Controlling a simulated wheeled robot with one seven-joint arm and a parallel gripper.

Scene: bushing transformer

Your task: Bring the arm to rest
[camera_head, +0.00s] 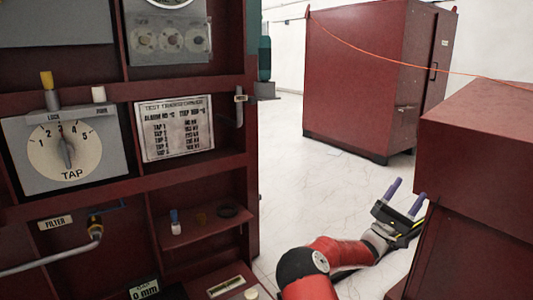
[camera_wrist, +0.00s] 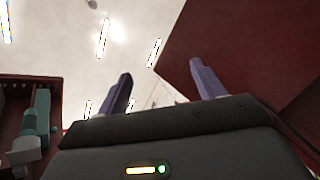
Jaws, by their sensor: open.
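My gripper (camera_head: 404,200) is at the lower right of the head view, at the end of my red arm. Its two purple fingers stand apart and point upward, with nothing between them. The wrist view also shows my gripper (camera_wrist: 160,92) open and empty, facing the ceiling with its lights. The gripper is close to the left side of a red cabinet (camera_head: 480,155) in the head view. I cannot tell whether they touch.
A red panel at the left carries a TAP dial (camera_head: 65,150), a printed tap sign (camera_head: 174,129) and a small shelf (camera_head: 205,230) with small items. A large red cabinet (camera_head: 360,75) stands behind. An orange line (camera_head: 400,62) crosses it. White floor (camera_head: 310,180) between them is clear.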

